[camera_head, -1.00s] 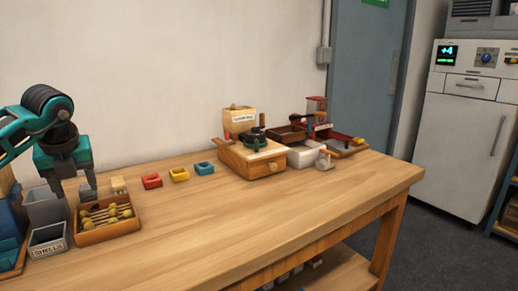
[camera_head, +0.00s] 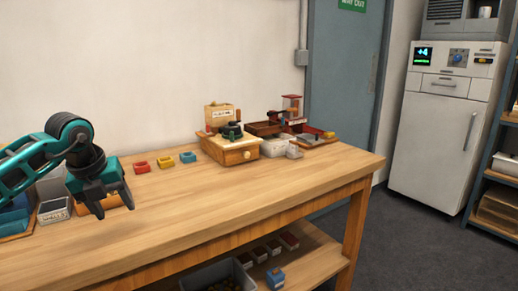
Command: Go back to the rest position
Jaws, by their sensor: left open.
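My left gripper (camera_head: 112,208) comes in from the left, above the left part of the wooden table (camera_head: 230,207). It is open, points down, and nothing shows between its fingers. It hides most of a wooden tray (camera_head: 117,200) behind it. A grey bin (camera_head: 54,210) with a label reading SHELLS stands just left of the gripper. My right gripper is not in view.
A wooden box with a drawer (camera_head: 236,151) stands farther right. The table's middle and front are clear. A lower shelf holds a dark crate (camera_head: 218,275). A white cabinet (camera_head: 433,140) stands at right.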

